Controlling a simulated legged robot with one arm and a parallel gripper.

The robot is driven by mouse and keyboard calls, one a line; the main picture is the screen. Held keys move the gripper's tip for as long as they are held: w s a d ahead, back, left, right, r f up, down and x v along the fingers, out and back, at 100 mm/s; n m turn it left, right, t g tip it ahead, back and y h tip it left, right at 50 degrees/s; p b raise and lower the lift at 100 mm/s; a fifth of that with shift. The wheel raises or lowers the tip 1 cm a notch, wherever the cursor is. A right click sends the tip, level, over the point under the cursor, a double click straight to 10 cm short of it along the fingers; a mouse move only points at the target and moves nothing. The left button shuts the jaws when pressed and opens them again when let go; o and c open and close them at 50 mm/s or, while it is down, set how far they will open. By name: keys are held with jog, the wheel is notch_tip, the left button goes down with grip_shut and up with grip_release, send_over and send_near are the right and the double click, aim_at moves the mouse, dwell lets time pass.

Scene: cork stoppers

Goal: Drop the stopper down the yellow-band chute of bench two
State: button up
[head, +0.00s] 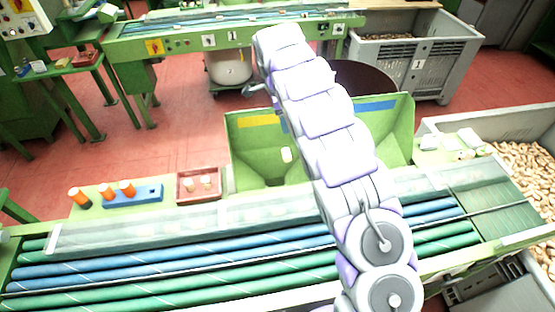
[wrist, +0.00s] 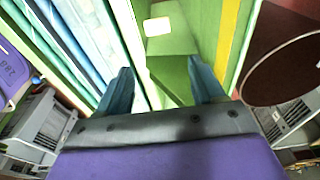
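The near bench carries a green chute (head: 240,150) with a yellow band (head: 260,121) on its left part and a blue band (head: 375,106) on its right. A small pale stopper (head: 286,155) shows inside the chute below the bands; whether it rests or falls is unclear. The wrist view shows a pale block (wrist: 158,26), apparently the stopper, against green chute walls, with the yellow band (wrist: 229,35) to the right. My gripper (wrist: 163,85) is open, its teal fingers apart and nothing between them. In the head view my arm mostly hides the gripper.
A red tray (head: 199,186) with pale stoppers and a blue rack (head: 133,195) with orange-topped items stand left of the chute. Blue and green rollers (head: 170,265) run in front. A cork-filled bin (head: 525,145) is at right; another bench (head: 190,42) stands behind.

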jog(key=shift+o, duration=0.6)
jog(key=shift+a, duration=0.2)
jog(key=shift+o, duration=0.2)
jog(key=shift+a+f, duration=0.1)
jog(key=shift+a, duration=0.9)
jog(key=a+r+p, duration=0.3)
jog(key=r+p, duration=0.7)
jog(key=r, duration=0.7)
jog(key=s+d+r+n+b, duration=0.3)
jog(key=s+d+n+b, duration=0.15)
jog(key=s+d, duration=0.5)
jog(key=s+d+f+n+b, duration=0.2)
jog(key=s+f, duration=0.3)
jog(key=s, duration=0.8)
jog(key=s+d+f+n+g+y+b, duration=0.1)
jog(key=s+f+n, duration=0.4)
jog(key=s, duration=0.8)
jog(key=s+d+f+n+g+b, duration=0.1)
jog(key=s+d+f+n+b, duration=0.2)
jog(key=s, duration=1.1)
notch_tip(320, 180, down, 2)
jog(key=shift+d+n+y, duration=0.3)
jog(key=shift+d+n, duration=0.35)
jog(key=shift+d, duration=0.4)
